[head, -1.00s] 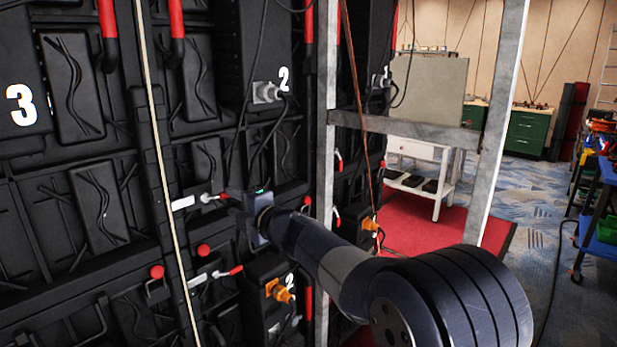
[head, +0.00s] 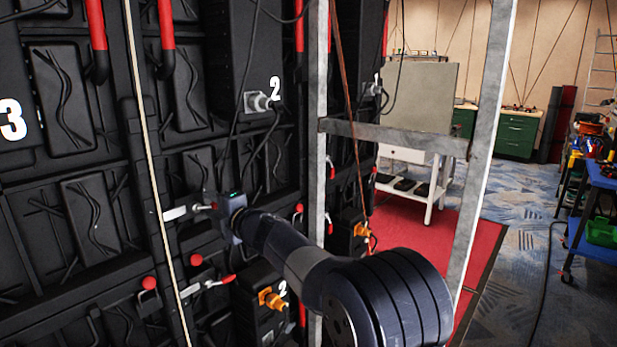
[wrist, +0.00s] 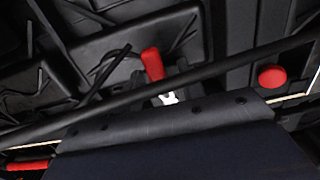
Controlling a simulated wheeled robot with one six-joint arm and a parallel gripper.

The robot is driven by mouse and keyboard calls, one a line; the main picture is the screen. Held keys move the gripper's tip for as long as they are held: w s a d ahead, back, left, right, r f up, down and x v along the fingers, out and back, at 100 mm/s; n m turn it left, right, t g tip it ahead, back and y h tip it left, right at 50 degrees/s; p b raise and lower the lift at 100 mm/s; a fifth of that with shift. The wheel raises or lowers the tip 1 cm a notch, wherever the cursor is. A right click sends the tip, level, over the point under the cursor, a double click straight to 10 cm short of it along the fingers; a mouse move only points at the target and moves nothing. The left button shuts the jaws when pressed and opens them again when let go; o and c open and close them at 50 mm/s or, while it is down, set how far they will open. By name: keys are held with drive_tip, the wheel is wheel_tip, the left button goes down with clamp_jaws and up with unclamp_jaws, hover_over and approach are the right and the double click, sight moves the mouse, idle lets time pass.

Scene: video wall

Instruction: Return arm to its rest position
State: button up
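My arm reaches from the lower right of the head view to the back of the black video wall (head: 100,215). My gripper (head: 212,203) is at its far end, close in front of the wall, beside a silver latch (head: 182,212) with a red tip. The fingers are too small and dark there to tell open from shut, and no held object can be made out. In the wrist view, a dark blue-black body fills the bottom, and the fingertips do not show. Beyond it are a red latch handle (wrist: 152,65) and a red knob (wrist: 272,77).
A metal frame post (head: 318,150) and crossbar (head: 395,137) stand right of the gripper, close behind the arm. Cables hang down the wall, and orange plugs (head: 270,298) stick out. A white table (head: 415,165), red mat (head: 440,235) and blue cart (head: 600,175) stand farther right.

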drive_tip(key=b+v, duration=0.2)
drive_tip(key=v, duration=0.9)
drive_tip(key=p+x, duration=0.2)
drive_tip(key=x, duration=0.9)
drive_tip(key=shift+w+a+p, duration=0.15)
drive_tip(key=shift+p, duration=0.2)
drive_tip(key=shift+f+m+p, duration=0.25)
drive_tip(key=shift+m, duration=0.55)
drive_tip(key=shift+f+m+p, duration=0.2)
drive_tip(key=shift+m, duration=0.6)
